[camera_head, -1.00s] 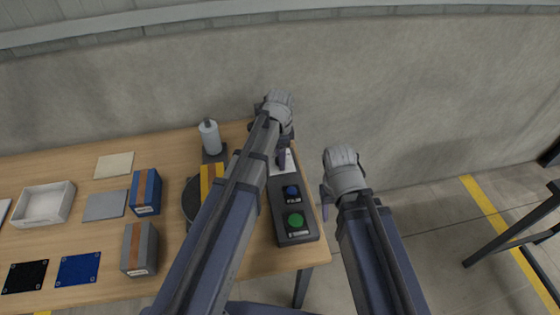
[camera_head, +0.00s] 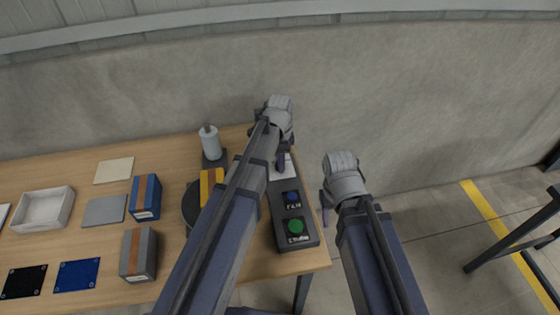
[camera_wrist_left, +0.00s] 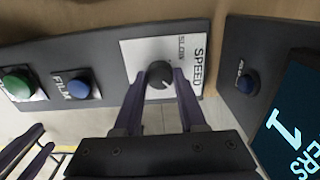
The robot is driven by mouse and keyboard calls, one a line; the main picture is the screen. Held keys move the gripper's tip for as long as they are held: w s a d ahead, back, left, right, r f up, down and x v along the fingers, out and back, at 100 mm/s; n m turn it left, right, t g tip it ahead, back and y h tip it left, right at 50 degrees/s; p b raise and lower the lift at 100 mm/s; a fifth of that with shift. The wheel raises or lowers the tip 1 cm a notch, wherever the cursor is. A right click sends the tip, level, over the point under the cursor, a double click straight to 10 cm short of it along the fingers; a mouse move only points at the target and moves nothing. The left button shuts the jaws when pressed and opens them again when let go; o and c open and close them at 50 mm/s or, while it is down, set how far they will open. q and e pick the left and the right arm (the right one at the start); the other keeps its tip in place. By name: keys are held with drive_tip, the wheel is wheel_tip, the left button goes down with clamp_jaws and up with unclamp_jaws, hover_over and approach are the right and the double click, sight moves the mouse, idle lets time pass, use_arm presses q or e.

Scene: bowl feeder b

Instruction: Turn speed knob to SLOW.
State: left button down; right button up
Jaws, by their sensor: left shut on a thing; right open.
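The speed knob (camera_wrist_left: 159,74) is a dark round knob on a white plate (camera_wrist_left: 197,86) marked SPEED and SLOW in the left wrist view. My left gripper (camera_wrist_left: 160,80) is shut on the knob, one finger on each side. A small light mark shows near the knob's lower edge, but I cannot tell its setting surely. In the head view, my left gripper (camera_head: 281,162) is at the far part of the dark control panel (camera_head: 281,221), and its arm hides the knob. My right gripper (camera_head: 323,196) is open and empty, right of the panel.
The panel has a blue button (camera_head: 291,197) and a green button (camera_head: 296,227). A bottle (camera_head: 210,143), boxes (camera_head: 146,196) and a white tray (camera_head: 43,209) stand left.

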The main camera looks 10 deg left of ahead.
use_arm(q)
drive_tip(key=shift+n, duration=0.3)
drive_tip(key=n, duration=1.2)
drive_tip(key=shift+n, duration=0.4)
drive_tip(key=n, duration=0.4)
drive_tip(key=shift+n, duration=0.4)
drive_tip(key=shift+c, duration=2.4)
unclamp_jaws()
